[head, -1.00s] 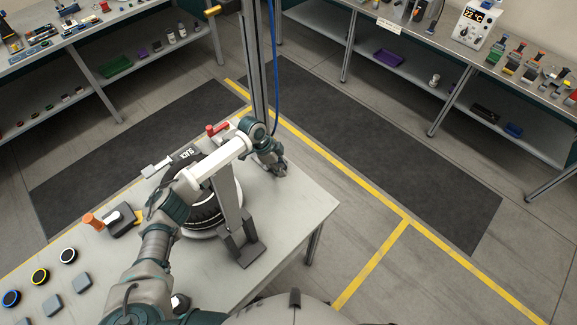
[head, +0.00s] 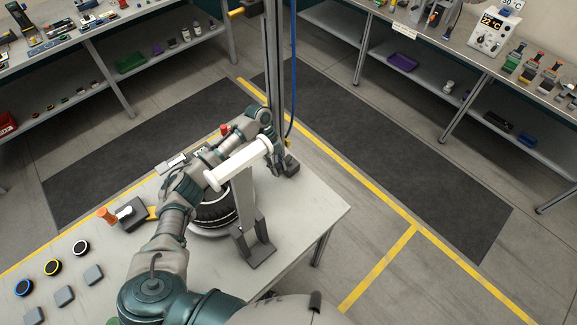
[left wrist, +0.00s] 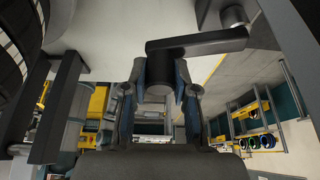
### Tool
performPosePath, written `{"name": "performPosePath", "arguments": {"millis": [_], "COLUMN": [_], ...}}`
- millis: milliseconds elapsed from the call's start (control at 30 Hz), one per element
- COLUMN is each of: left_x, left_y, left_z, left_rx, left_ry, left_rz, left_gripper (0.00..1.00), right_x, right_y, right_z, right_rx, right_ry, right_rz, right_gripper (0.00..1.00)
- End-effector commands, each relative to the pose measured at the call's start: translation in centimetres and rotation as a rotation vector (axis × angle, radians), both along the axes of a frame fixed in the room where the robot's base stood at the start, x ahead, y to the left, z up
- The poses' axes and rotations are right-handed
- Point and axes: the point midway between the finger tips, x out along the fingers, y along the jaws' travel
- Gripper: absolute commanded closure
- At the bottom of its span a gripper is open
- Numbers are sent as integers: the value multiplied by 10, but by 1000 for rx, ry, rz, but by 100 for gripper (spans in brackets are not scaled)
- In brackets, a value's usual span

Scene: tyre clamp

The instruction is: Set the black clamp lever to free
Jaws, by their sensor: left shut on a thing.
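The black clamp lever (left wrist: 205,42) shows in the left wrist view as a dark bar reaching right from a round hub. My left gripper (left wrist: 162,82) is shut on the hub end, with one finger on each side of it. In the head view my left arm reaches over the bench past the tyre (head: 214,212), and the gripper (head: 277,150) is by the far end of the white bar (head: 238,164). The lever is hidden there. Part of the tyre also shows at the left edge of the left wrist view (left wrist: 12,45). My right gripper is out of view.
A grey upright (head: 244,205) stands beside the tyre. A tall metal column (head: 275,70) rises behind. A red handle (head: 225,130), an orange-handled device (head: 107,215) and several round buttons (head: 52,267) are on the bench (head: 300,215). The bench's front right is clear.

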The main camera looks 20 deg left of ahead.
Motion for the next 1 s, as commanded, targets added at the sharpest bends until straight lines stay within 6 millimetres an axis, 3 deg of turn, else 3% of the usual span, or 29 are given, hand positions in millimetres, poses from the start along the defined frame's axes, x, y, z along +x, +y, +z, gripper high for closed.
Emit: {"name": "performPosePath", "arguments": {"millis": [200, 567, 600, 700, 1000], "left_x": [-1, -1, -1, -1, -2], "left_y": [10, 11, 11, 10, 10], "left_z": [2, 2, 2, 1, 2], "left_rx": [0, 1, 1, 0, 1], "left_ry": [-6, -7, -7, -5, -2], "left_rz": [-13, -15, -15, -16, -17], "left_gripper": [100, 100, 67, 47, 47], "right_x": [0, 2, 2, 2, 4], "right_y": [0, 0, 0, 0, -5], "right_z": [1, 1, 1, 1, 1], "right_rx": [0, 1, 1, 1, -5], "right_ry": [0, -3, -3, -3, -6], "right_rz": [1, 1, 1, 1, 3], "right_gripper": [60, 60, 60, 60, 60]}}
